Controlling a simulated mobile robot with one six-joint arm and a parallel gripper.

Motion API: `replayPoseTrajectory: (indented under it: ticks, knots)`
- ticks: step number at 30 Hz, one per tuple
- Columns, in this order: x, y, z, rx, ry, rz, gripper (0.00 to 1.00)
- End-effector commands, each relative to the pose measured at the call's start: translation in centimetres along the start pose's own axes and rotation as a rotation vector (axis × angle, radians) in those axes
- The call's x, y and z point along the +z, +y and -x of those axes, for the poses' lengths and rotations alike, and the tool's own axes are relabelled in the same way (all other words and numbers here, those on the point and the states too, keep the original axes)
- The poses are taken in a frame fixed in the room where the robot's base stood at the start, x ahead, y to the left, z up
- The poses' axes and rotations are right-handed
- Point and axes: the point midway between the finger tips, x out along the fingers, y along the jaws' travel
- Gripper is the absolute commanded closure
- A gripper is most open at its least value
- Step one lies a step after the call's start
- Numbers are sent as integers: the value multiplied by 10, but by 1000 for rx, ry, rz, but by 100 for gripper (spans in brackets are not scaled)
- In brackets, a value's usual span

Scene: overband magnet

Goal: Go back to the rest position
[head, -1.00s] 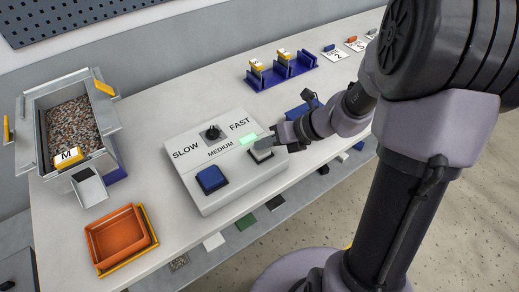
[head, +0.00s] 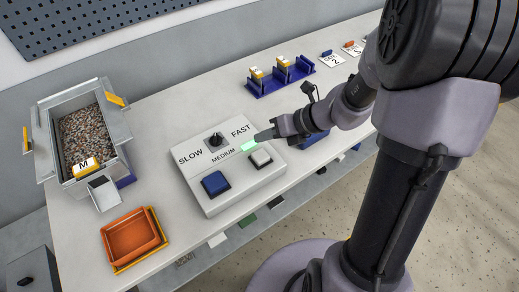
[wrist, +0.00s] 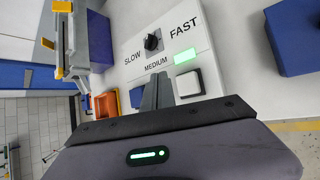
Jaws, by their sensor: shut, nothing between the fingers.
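My gripper (head: 264,136) is shut and empty. It hangs above the right part of the white control box (head: 216,202), close to the lit green lamp (head: 248,147) and the white button (head: 260,158). The box also carries a black knob (head: 215,139) between SLOW, MEDIUM and FAST, and a blue button (head: 215,183). In the wrist view the shut fingers (wrist: 158,82) point at the box, left of the white button (wrist: 188,82), with a visible gap to the button. The knob (wrist: 152,43) shows beyond them.
A metal hopper (head: 45,145) of mixed granules with a yellow M block stands at the left. An orange tray (head: 158,240) sits at the front left. A blue rack (head: 290,82) with yellow blocks and numbered cards (head: 331,60) are at the back. A blue block (head: 312,139) lies behind my arm.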

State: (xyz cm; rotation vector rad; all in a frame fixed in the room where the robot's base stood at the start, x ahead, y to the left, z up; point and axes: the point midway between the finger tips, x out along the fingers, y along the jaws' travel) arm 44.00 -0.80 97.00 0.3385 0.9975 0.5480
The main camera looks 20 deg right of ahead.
Motion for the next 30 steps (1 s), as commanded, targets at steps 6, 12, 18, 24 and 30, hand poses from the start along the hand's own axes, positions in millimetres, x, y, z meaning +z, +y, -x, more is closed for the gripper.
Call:
replayPoseTrajectory:
  ticks: [6, 12, 18, 24, 30]
  knots:
    - [7, 8, 10, 0, 0, 0, 100]
    - [7, 7, 9, 0, 0, 0, 100]
    - [8, 39, 24, -2, 38, 259, 100]
    - [-34, 147, 95, -27, 267, 1553, 100]
    - [-71, 173, 152, -88, 529, 2479, 100]
